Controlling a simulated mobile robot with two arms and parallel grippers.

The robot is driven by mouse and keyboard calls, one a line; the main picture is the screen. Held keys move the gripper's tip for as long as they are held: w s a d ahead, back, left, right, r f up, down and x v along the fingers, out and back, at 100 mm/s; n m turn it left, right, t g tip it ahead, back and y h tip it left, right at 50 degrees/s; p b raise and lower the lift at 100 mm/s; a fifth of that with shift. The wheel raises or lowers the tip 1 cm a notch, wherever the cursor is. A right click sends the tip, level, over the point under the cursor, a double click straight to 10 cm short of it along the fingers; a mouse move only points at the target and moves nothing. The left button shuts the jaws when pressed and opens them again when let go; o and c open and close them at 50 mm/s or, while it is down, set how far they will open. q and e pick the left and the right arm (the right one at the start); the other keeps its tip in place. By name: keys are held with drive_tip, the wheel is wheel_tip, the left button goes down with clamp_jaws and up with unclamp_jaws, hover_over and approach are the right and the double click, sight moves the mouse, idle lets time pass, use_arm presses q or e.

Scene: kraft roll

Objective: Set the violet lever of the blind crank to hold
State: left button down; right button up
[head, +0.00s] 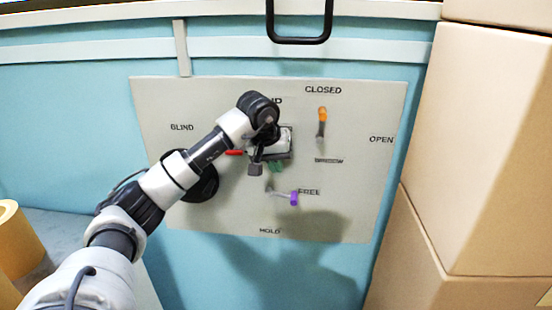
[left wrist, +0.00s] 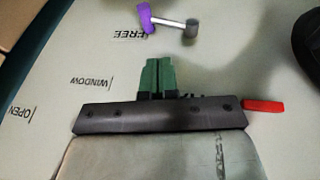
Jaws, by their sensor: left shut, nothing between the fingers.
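The violet lever (head: 294,198) is on the grey panel (head: 340,215). Its grey bar runs from a pivot at left to the violet tip at right, next to the word FREE. The word HOLD (head: 270,231) is printed below the pivot. In the left wrist view the violet tip (left wrist: 147,18) and its pivot show at the top. My left gripper (head: 276,166) is in front of the panel, above the lever and apart from it. Its green fingers (left wrist: 158,76) are shut and empty, pointing towards the lever's side in the wrist view. My right gripper is not in view.
An orange-tipped lever (head: 322,115) points up towards CLOSED. A red handle (head: 235,152) is partly hidden by my gripper. A black round part (head: 205,184) is behind my arm. Cardboard boxes (head: 490,150) are stacked at right. A black bar handle (head: 299,40) is above the panel.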

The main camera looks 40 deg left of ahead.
sight(291, 197)
use_arm(q)
drive_tip(key=p+x, duration=0.1)
drive_tip(key=x, duration=0.2)
drive_tip(key=d+p+x, duration=0.1)
drive_tip(key=x, duration=0.1)
drive_tip(key=p+x, duration=0.1)
drive_tip(key=x, duration=0.2)
drive_tip(key=shift+w+d+f, duration=0.1)
drive_tip(key=shift+d+f, duration=0.15)
drive_tip(key=shift+f, duration=0.05)
drive_tip(key=shift+d+f, duration=0.15)
drive_tip(key=shift+f, duration=0.25)
